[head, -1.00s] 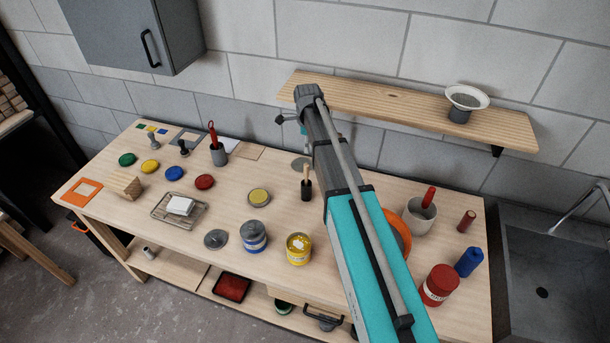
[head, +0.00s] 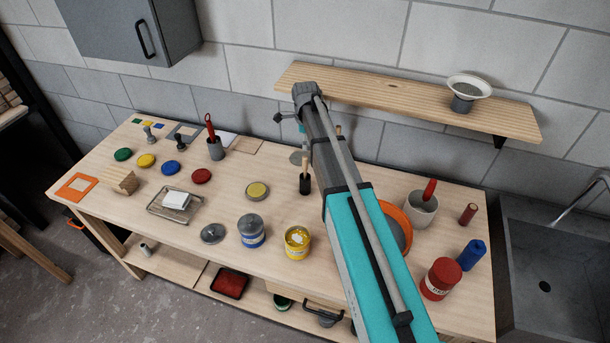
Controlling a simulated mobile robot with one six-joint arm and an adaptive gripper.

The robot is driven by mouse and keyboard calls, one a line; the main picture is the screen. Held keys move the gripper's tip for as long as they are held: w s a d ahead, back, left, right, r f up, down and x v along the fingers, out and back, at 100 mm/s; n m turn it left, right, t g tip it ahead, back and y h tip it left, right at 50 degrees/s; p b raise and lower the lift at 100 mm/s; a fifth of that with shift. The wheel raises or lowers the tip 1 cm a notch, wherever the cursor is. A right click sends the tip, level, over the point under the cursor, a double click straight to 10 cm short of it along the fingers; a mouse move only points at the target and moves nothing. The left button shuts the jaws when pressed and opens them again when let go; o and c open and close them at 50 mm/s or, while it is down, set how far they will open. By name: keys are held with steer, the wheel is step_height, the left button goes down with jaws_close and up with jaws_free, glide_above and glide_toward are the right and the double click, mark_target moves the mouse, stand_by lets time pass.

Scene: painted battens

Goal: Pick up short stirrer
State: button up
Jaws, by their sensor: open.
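I cannot tell for sure which thing is the short stirrer. A pale wooden stick (head: 305,158) stands upright in a small black holder (head: 305,185) on the bench, just left of my arm. Another pale tip (head: 338,130) shows just right of my arm, and the rest of it is hidden.
A yellow tin (head: 297,244), a blue-banded tin (head: 251,233) and a red tin (head: 440,280) stand near the bench's front. An orange bowl (head: 402,222) is partly behind my arm. A wooden shelf (head: 400,100) juts from the wall behind. A sink (head: 550,260) is at right.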

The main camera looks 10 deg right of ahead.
mark_target(305, 164)
steer(key=shift+f+b, duration=2.55)
steer(key=shift+f, duration=0.35)
steer(key=shift+f, duration=0.1)
steer(key=shift+f+b, duration=2.5)
steer(key=shift+b, duration=0.15)
steer(key=c, duration=1)
